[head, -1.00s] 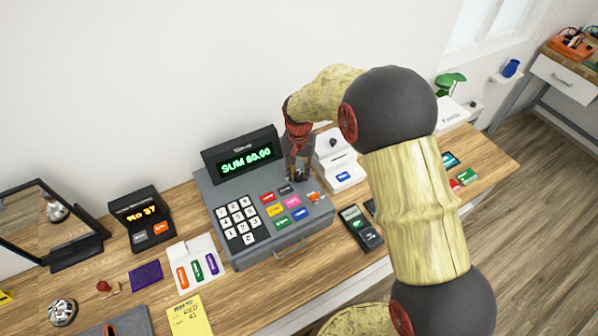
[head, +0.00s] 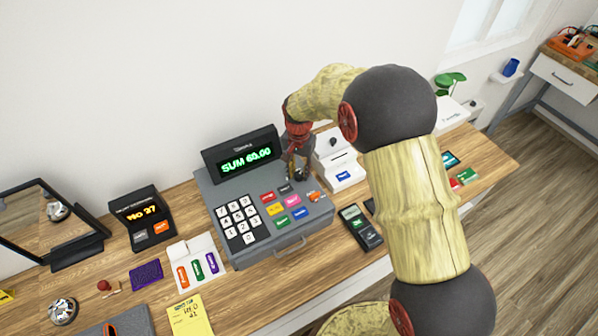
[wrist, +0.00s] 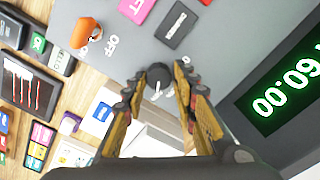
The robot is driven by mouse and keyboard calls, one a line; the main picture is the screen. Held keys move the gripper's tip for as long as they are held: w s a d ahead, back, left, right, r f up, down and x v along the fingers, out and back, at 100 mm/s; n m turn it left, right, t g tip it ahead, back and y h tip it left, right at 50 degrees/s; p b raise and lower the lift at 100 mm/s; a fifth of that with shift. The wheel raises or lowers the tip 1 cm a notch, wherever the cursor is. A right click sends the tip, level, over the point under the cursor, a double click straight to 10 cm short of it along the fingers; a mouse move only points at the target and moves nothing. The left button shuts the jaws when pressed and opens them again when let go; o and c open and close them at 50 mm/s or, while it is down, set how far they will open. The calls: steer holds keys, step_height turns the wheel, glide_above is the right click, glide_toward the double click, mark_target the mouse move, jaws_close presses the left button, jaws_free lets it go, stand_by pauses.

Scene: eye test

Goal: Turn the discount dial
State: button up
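A small dark round dial (wrist: 158,79) with a pale pointer mark sits on the grey cash register. In the wrist view it lies between the two fingertips of my gripper (wrist: 160,81), which flank it closely. I cannot tell whether the pads touch it. The display (head: 246,160) reads SUM 60.00 in green. An orange knob (wrist: 85,33) with an OFF label is on the same panel; it also shows in the head view (head: 315,196).
A white device (head: 338,176) stands just right of my gripper. A card terminal (head: 359,226) lies in front of it. A small orange-lit display unit (head: 142,215) and a black-framed mirror (head: 45,225) are at the left.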

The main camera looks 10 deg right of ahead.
mark_target(299, 174)
steer(key=o, duration=0.3)
steer(key=shift+s+f, duration=0.1)
step_height(299, 174, up, 12)
stand_by(0.6)
stand_by(0.5)
steer(key=s+d+r+n+t+b, duration=0.2)
steer(key=s+d+b, duration=0.1)
steer(key=s, duration=0.7)
steer(key=s+d+r+n+t+b, duration=0.1)
steer(key=s+d, duration=0.4)
steer(key=s, duration=0.5)
steer(key=s+d+r+n+t+b, duration=0.2)
steer(key=s+d+b, duration=0.2)
steer(key=s, duration=0.6)
steer(key=shift+s+d+r+n+t+b, duration=0.15)
steer(key=shift+r+n+t+b, duration=0.2)
steer(key=shift+b, duration=0.7)
